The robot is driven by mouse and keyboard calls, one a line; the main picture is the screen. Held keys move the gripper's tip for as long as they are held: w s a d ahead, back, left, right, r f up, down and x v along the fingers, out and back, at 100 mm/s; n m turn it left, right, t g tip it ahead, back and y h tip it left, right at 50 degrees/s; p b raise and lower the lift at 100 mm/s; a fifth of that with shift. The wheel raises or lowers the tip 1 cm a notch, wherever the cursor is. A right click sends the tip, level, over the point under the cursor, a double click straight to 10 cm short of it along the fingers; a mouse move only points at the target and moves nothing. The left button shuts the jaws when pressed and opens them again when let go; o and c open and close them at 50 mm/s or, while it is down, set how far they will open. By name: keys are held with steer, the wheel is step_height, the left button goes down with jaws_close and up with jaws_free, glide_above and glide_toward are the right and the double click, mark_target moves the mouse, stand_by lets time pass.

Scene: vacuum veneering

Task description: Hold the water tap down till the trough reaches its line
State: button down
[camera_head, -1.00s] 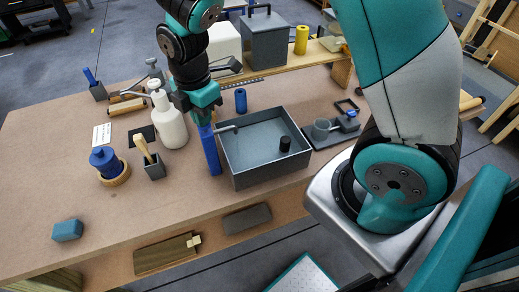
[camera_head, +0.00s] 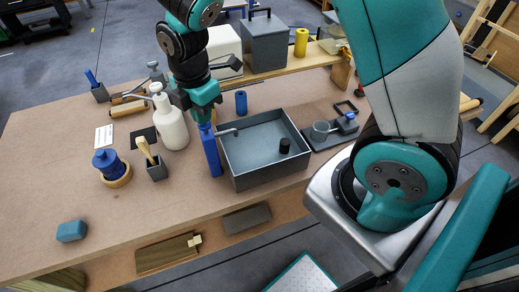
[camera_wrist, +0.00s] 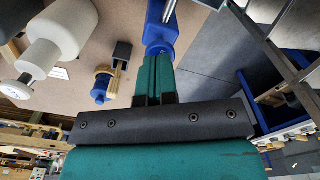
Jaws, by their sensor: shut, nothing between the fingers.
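The water tap (camera_head: 210,152) is a tall blue post with a thin grey spout (camera_head: 228,131) reaching over the left wall of the trough. The trough (camera_head: 237,181) is a grey open box; a dark cylinder (camera_head: 285,146) stands inside. I cannot make out a water level or the line. My gripper (camera_head: 204,120) is shut, pointing down at the tap's top. In the wrist view my gripper's closed teal fingers (camera_wrist: 157,55) meet the blue tap (camera_wrist: 160,32), seemingly touching it.
A white bottle (camera_head: 170,127) stands close left of my gripper. A brush holder (camera_head: 156,170), a blue knobbed piece (camera_head: 106,161) and a blue block (camera_head: 71,231) are further left. A dark tray with a grey cup (camera_head: 320,131) lies right of the trough. The front-left tabletop is mostly clear.

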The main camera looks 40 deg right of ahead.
step_height(320, 180, up, 7)
steer(key=p, duration=0.5)
steer(key=shift+r+p, duration=0.15)
steer(key=shift+p, duration=0.15)
stand_by(0.5)
steer(key=s+a+r+m+y+b, duration=0.1)
steer(key=s+a+m+y+b, duration=0.1)
steer(key=s+m+b, duration=0.3)
steer(key=s+a+r+m+y+b, duration=0.2)
steer(key=s+m+b, duration=0.4)
steer(key=s, duration=0.7)
steer(key=shift+s+a+r+m, duration=0.3)
steer(key=shift+m, duration=0.9)
steer(key=shift+d, duration=0.1)
